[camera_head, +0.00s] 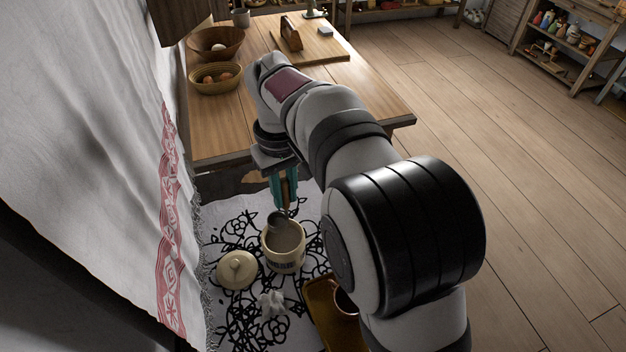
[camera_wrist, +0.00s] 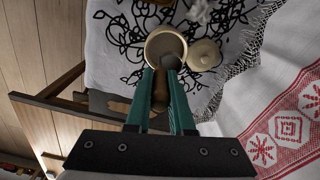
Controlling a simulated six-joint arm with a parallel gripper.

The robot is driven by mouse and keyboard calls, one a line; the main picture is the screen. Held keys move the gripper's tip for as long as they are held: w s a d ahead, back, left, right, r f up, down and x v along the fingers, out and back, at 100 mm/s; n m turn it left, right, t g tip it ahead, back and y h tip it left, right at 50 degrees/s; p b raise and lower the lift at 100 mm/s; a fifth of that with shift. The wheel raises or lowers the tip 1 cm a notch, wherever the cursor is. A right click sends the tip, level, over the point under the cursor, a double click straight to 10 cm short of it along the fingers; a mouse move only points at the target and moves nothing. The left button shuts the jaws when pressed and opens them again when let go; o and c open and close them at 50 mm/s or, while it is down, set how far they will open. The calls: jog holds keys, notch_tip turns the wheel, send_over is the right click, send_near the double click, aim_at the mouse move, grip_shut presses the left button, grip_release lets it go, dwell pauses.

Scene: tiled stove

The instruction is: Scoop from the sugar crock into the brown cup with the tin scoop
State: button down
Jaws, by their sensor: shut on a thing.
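The sugar crock (camera_head: 284,262) is a cream pot with dark lettering, open and holding pale sugar; its rim also shows in the wrist view (camera_wrist: 150,50). The tin scoop (camera_head: 277,220) is tilted with its grey bowl at the crock's back rim; the frames do not settle whether it touches sugar. My gripper (camera_head: 285,203) is above and behind the crock, its green fingers shut on the scoop's brown handle (camera_wrist: 160,84). The brown cup (camera_head: 346,301) stands on the tray at the right, partly hidden by my arm.
The cream lid (camera_head: 237,270) lies left of the crock. A small white object (camera_head: 272,304) lies in front. A brown tray (camera_head: 322,312) is at front right. A wooden table (camera_head: 225,130) with baskets stands behind; a hanging embroidered cloth (camera_head: 168,220) borders the left.

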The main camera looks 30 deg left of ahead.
jog(key=shift+f, duration=4.55)
jog(key=shift+d+r, duration=0.1)
jog(key=shift+r, duration=4.15)
jog(key=s+d+f, duration=0.1)
jog(key=s+d, duration=0.1)
jog(key=d, duration=0.8)
jog(key=s+d, duration=0.3)
jog(key=d, duration=0.7)
jog(key=w+a+f+g+h, duration=0.1)
jog(key=a+f+g+h, duration=0.1)
jog(key=a+f+h, duration=0.5)
jog(key=shift+w+a+h, duration=0.4)
jog(key=shift+a+h, duration=0.5)
jog(key=shift+h, duration=1.9)
